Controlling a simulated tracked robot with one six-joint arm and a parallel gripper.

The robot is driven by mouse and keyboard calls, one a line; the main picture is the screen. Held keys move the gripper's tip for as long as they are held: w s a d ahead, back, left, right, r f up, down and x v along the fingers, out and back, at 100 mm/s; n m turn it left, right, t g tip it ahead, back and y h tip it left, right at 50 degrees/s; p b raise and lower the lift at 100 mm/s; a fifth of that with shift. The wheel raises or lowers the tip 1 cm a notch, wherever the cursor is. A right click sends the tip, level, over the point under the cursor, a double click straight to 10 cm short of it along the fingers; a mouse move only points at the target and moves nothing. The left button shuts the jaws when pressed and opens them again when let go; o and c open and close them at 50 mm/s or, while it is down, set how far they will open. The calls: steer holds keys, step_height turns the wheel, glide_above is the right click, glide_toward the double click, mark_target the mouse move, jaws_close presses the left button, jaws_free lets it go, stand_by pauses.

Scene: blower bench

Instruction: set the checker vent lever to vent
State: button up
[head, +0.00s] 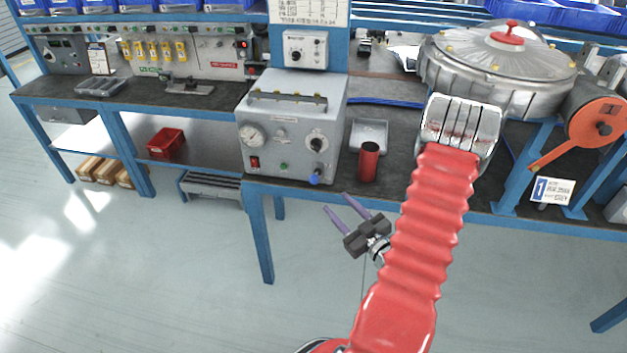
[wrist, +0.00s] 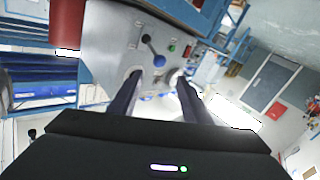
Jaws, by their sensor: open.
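The checker (head: 282,145) is a grey box on the bench with gauges and knobs on its front. The vent lever (head: 314,180) has a blue ball end and sits low at the front panel's right side, with the ball hanging down. In the wrist view the lever (wrist: 155,57) shows as a dark shaft with the blue ball, ahead of and between my fingers. My gripper (head: 337,204) is open and empty, in front of the bench edge, below and right of the lever, apart from it. The position markings cannot be read.
A red cylinder (head: 369,162) and a grey tray (head: 369,135) stand right of the checker. The large blower housing (head: 500,65) and an orange-handled part (head: 597,122) are further right. The floor in front of the bench is clear.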

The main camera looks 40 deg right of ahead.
mark_target(314, 180)
steer(key=shift+w, duration=0.1)
steer(key=w, duration=0.4)
steer(key=w+d, duration=0.1)
steer(key=w, duration=0.4)
steer(key=w+d, duration=0.1)
steer(key=w, duration=0.3)
steer(key=shift+w, duration=0.25)
steer(key=shift+c, duration=0.4)
jaws_close()
